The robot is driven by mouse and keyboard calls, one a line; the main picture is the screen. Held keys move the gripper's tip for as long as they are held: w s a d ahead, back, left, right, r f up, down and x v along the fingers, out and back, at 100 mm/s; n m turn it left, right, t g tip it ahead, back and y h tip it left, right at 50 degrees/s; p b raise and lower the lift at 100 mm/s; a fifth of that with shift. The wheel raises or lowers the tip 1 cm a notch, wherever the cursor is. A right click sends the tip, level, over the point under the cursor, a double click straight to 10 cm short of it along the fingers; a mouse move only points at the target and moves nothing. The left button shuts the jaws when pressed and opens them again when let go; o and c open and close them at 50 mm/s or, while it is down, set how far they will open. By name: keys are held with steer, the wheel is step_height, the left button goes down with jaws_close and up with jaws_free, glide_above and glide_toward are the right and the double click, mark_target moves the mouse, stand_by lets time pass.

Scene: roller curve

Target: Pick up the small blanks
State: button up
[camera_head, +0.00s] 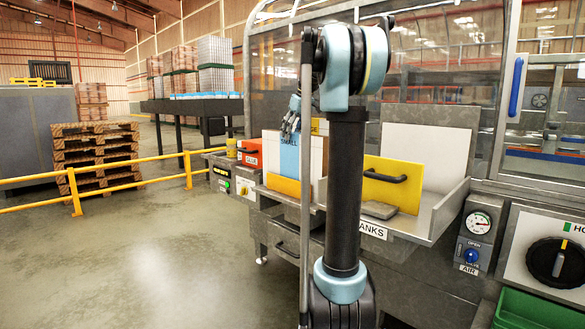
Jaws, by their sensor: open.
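The small blanks (314,158) appear to be the pale upright sheets beside a blue panel (289,155) marked SMALL, left of centre on the metal blanks rack (430,222). A low yellow-orange plate (283,185) stands at their foot. My gripper (288,133) is open, at the top of the blue panel, fingers pointing down. It looks empty; I cannot tell whether it touches the sheets. My arm hides the middle of the rack and part of its label, of which ANKS shows.
A yellow plate with a black handle (392,185) stands right of my arm, before a white panel (427,155). A red GLUE box (249,154) is at the left. A gauge panel (478,230) and green bin (525,310) are at the right. Yellow rails (130,160) bound open floor.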

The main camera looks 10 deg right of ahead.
mark_target(290, 144)
steer(key=shift+s+x, duration=0.15)
steer(key=shift+x, duration=1.2)
steer(key=shift+s+x, duration=0.15)
steer(key=shift+x, duration=1.2)
steer(key=shift+f, duration=0.1)
jaws_close()
